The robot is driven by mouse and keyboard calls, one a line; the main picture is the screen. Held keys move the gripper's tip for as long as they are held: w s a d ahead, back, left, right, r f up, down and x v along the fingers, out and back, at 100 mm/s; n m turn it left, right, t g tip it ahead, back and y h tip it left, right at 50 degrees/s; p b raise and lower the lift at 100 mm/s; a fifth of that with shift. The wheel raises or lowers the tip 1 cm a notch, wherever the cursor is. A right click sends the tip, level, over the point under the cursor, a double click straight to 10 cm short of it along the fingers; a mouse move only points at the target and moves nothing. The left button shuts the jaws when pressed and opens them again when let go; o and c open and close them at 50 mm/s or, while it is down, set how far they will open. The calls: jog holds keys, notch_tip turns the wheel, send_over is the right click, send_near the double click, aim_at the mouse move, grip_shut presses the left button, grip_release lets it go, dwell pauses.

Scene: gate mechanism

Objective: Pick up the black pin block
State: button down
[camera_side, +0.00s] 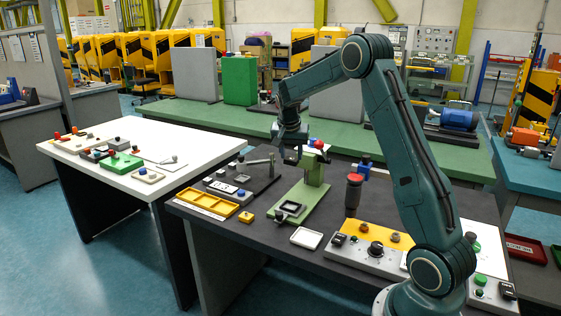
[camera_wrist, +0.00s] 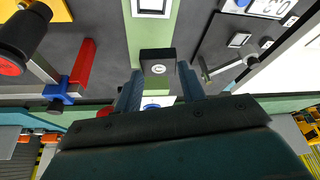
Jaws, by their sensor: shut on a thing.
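The black pin block (camera_wrist: 158,62) is in the middle of the wrist view, dark with a round silver spot on its face. My gripper (camera_wrist: 159,88) has its two blue-grey fingers on either side of the block and is shut on it. In the side view my gripper (camera_side: 291,151) hangs above the bench beside the top of the green gate stand (camera_side: 312,172). The block is too small there to make out clearly. I cannot tell whether it touches the stand.
A red and blue clamp piece (camera_wrist: 76,72) and a black cylinder with a red end (camera_wrist: 24,38) are at left in the wrist view.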

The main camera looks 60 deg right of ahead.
jog(key=shift+r, duration=1.5)
jog(key=shift+a, duration=0.1)
